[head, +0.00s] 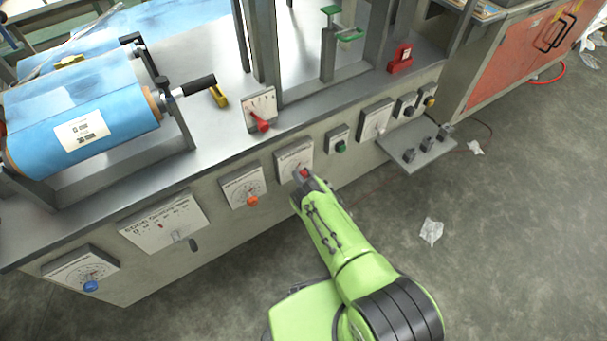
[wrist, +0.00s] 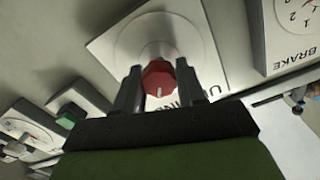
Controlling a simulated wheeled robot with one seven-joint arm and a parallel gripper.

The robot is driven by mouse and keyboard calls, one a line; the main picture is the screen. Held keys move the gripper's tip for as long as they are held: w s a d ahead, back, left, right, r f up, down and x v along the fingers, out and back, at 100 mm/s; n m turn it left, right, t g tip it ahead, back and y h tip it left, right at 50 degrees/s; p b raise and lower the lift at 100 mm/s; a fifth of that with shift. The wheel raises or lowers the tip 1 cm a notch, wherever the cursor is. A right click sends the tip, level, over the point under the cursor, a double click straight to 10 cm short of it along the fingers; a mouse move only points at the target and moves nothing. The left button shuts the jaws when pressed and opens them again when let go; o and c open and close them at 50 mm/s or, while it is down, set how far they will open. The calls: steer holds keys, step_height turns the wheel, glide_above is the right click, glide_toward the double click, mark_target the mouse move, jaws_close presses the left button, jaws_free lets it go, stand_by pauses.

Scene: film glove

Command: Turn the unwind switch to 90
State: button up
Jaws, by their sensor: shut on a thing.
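The unwind switch is a red knob (wrist: 158,76) on a white square plate (wrist: 104,42) whose lettering is partly hidden. In the wrist view my gripper (wrist: 157,84) has one dark finger on each side of the knob and is shut on it. A short white mark on the knob points down in that picture. In the head view the plate (head: 293,153) is on the front of the machine, and the red knob (head: 304,174) is mostly hidden at the tip of my gripper (head: 307,181). The dial's scale is too small to read.
An orange-knob dial (head: 243,188) is left of the unwind plate, and a small green switch (head: 338,140) is right. A red lever (head: 262,124) stands above on the table edge. The wrist view shows a BRAKE dial (wrist: 295,25) at right. The floor in front is mostly clear.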

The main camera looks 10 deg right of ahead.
steer(key=m+p, duration=0.2)
steer(key=m, duration=0.4)
steer(key=shift+r+m, duration=0.1)
steer(key=shift+m, duration=0.2)
steer(key=m+p, duration=0.1)
steer(key=m, duration=0.3)
steer(key=shift+d+m, duration=0.1)
steer(key=shift+m, duration=0.3)
steer(key=shift+p, duration=0.3)
steer(key=o, duration=1.1)
steer(key=shift+c, duration=0.2)
steer(key=shift+f, duration=0.2)
